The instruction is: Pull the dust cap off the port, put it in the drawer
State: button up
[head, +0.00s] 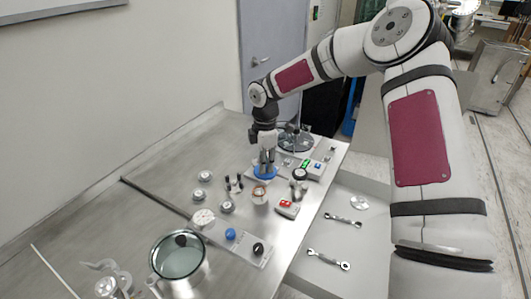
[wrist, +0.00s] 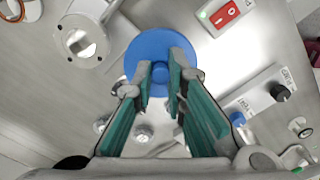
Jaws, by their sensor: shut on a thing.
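The blue dust cap (head: 265,172) is a round disc with a raised middle, on the steel bench below my gripper (head: 266,160). In the wrist view the cap (wrist: 143,50) lies at the top centre, and my gripper (wrist: 160,75) is shut on its raised middle with a green-lined finger on each side. The port is hidden beneath the cap; I cannot tell whether the two still touch. The drawer (head: 365,245) stands open at the right of the bench, lower than its top.
Two wrenches (head: 342,219) (head: 328,260) and a pale round part (head: 359,202) lie in the drawer, with bare floor between. A red-switch box (head: 287,208), small metal fittings (head: 227,207) and a glass-topped chamber (head: 178,259) stand on the bench. The bench's back left is clear.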

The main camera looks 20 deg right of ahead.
jog(key=s+r+p, duration=0.3)
jog(key=s, duration=0.3)
jog(key=shift+a+r+p, duration=0.3)
jog(key=shift+a, duration=0.05)
dwell(0.5)
